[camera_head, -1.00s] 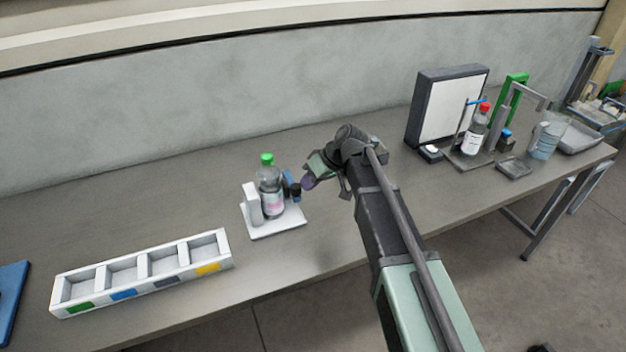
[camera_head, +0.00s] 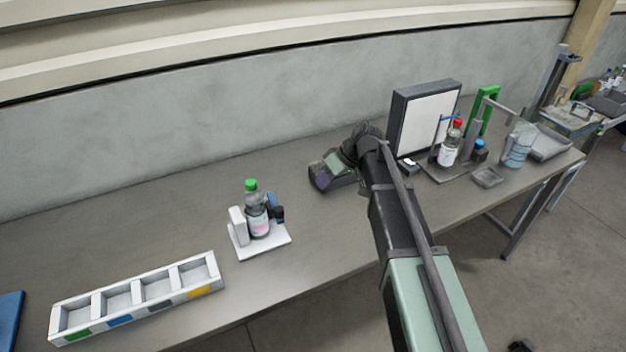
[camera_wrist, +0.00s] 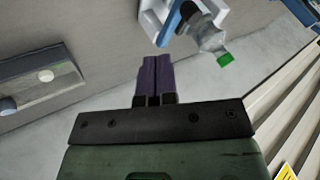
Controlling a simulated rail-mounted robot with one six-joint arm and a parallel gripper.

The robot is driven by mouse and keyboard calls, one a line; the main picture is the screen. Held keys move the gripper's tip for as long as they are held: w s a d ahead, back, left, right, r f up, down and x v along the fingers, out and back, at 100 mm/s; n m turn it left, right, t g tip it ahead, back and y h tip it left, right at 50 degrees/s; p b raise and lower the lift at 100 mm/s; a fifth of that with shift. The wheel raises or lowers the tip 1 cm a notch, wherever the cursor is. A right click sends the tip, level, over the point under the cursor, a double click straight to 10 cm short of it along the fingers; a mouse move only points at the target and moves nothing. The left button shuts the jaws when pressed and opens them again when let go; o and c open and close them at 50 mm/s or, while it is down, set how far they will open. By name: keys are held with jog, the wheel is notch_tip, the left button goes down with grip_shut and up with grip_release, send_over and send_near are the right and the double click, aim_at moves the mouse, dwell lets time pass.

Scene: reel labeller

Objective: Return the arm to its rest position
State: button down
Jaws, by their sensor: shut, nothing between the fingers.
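My arm reaches over the middle of the bench, with my gripper (camera_head: 319,178) above the table between the white stand and the framed panel. In the wrist view my gripper (camera_wrist: 153,82) shows its purple fingers pressed together with nothing between them. A clear bottle with a green cap (camera_head: 256,212) stands on a white stand (camera_head: 262,248) left of my gripper and apart from it. The bottle also shows in the wrist view (camera_wrist: 207,37), beyond the fingers to the right.
A white compartment tray (camera_head: 140,295) with coloured labels lies at the front left. A dark-framed white panel (camera_head: 428,115), a red-capped bottle (camera_head: 449,146), a green frame (camera_head: 484,108) and a clear beaker (camera_head: 517,145) stand at the right. The bench between tray and wall is clear.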

jog(key=s+d+f+m+h, duration=0.1)
jog(key=s+d+m+h, duration=0.2)
jog(key=s+d, duration=0.3)
jog(key=s+d+f+m+h, duration=0.2)
jog(key=s+d+m+h, duration=0.2)
jog(key=s, duration=1.1)
jog(key=d+m, duration=0.2)
jog(key=shift+s+d+f, duration=0.2)
jog(key=shift+s+d, duration=0.1)
